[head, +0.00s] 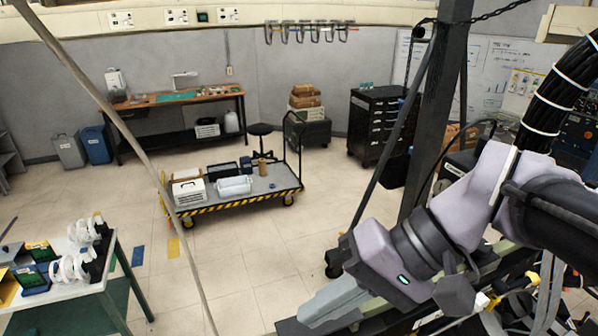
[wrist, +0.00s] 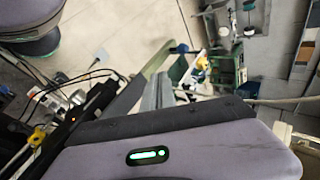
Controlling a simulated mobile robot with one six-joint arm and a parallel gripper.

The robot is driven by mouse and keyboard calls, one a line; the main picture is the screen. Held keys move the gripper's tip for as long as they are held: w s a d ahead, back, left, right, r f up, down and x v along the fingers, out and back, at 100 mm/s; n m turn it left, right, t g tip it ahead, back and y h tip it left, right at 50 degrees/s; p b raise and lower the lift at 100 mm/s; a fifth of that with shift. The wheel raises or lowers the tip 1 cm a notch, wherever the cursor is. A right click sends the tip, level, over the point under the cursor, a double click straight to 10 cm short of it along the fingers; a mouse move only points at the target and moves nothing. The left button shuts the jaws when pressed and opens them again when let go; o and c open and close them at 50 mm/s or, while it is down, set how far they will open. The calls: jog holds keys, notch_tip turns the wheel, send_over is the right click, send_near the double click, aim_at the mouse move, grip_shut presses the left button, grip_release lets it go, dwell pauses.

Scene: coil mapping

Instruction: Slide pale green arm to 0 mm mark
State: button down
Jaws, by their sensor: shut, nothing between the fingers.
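My gripper (head: 308,312) extends down and left from my lilac wrist at the lower right of the head view. In the wrist view its narrow grey fingers (wrist: 158,82) are together, with nothing visible between them. A pale green bar (wrist: 138,90), which looks like the pale green arm, runs slantwise just left of the fingers in the wrist view. I cannot tell whether they touch. A greenish length (head: 492,268) shows behind my wrist in the head view; I cannot tell whether it is the same part. No scale or 0 mm mark is legible.
A dark post (head: 440,110) stands close behind my arm. Black cables (wrist: 62,80) and small fittings lie at the left of the wrist view. A striped cart (head: 285,186) and a bench with white coils (head: 88,284) stand further left. Open floor lies between.

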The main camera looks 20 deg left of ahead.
jog(key=s+a+f, duration=0.1)
jog(key=a, duration=0.2)
jog(key=s+a+f+p, duration=0.1)
jog(key=a+f, duration=0.1)
jog(key=a, duration=0.2)
jog(key=s+a+f, duration=0.1)
jog(key=a+f, duration=0.1)
jog(key=a, duration=0.2)
jog(key=shift+s+a+f, duration=0.1)
jog(key=shift+s+a, duration=0.15)
jog(key=shift+s, duration=0.05)
